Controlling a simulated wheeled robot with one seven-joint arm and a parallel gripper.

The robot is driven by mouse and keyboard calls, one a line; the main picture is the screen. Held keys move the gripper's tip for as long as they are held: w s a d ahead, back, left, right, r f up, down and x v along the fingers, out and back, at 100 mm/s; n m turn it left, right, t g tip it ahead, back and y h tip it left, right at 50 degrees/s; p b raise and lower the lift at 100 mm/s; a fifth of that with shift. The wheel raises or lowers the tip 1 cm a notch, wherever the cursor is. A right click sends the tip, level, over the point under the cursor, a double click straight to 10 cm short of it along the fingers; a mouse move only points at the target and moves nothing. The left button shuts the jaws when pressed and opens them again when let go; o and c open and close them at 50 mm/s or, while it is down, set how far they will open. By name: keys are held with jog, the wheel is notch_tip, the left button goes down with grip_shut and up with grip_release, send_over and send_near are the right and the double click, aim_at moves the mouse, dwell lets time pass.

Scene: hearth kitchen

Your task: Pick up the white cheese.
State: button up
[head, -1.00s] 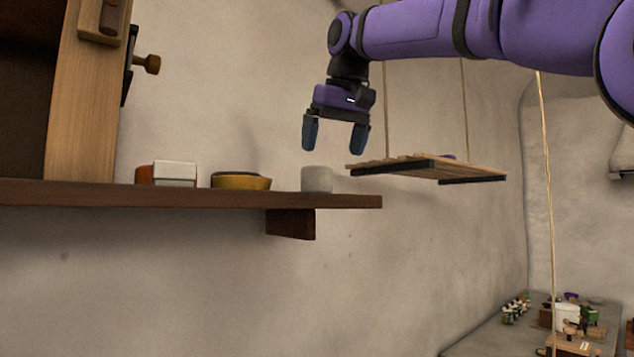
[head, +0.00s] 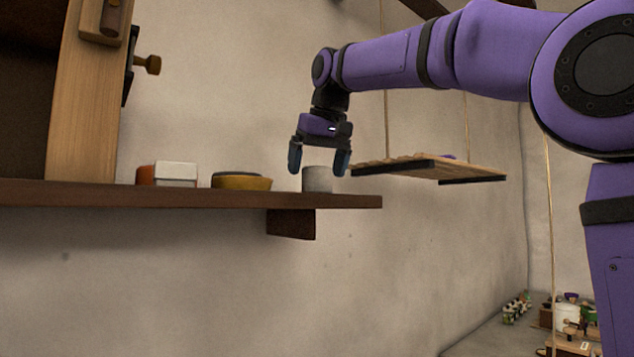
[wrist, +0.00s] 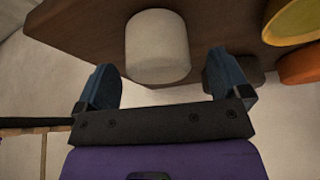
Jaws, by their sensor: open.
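The white cheese (head: 317,181) looks like a short pale cylinder standing upright near the right end of the dark wooden shelf (head: 225,196). My gripper (head: 319,163) points down and is open above it, with the fingertips close to its top. In the wrist view the cheese (wrist: 158,46) shows whole, ahead of the gap between the two blue fingers. The gap is wider than the cheese, and nothing is held. I cannot tell exactly how far the fingertips are from it.
A yellow bowl-like thing (head: 242,183) and a white block (head: 176,172) beside an orange thing (head: 146,175) stand farther left on the shelf. A hanging slatted shelf (head: 430,167) is just right of my gripper. A wooden cabinet frame (head: 85,100) is at far left.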

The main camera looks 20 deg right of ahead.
aim_at(315, 178)
jog(key=x, duration=0.3)
jog(key=shift+w+f, duration=0.1)
jog(key=shift+f, duration=0.05)
jog(key=c, duration=1.1)
